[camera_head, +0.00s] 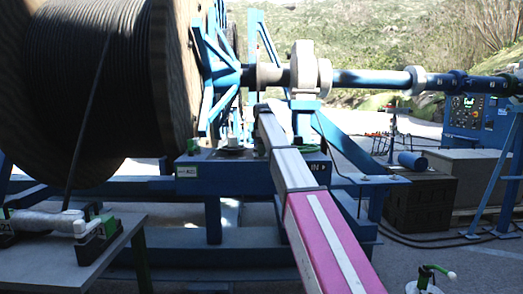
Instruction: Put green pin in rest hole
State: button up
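No rest hole can be made out. My pink and white arm reaches from the bottom middle up to the blue box and covers part of it. My gripper's fingers do not show, so I cannot see what they hold.
A large wooden cable reel (180,85) fills the left. A blue shaft (372,80) runs right from it. A low table (85,258) at lower left bears green clamps and a white roller. A control panel (478,115) and dark crates (420,203) stand right.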

notch_tip(320, 180, up, 11)
jog(key=shift+f, duration=0.1)
dwell(0.7)
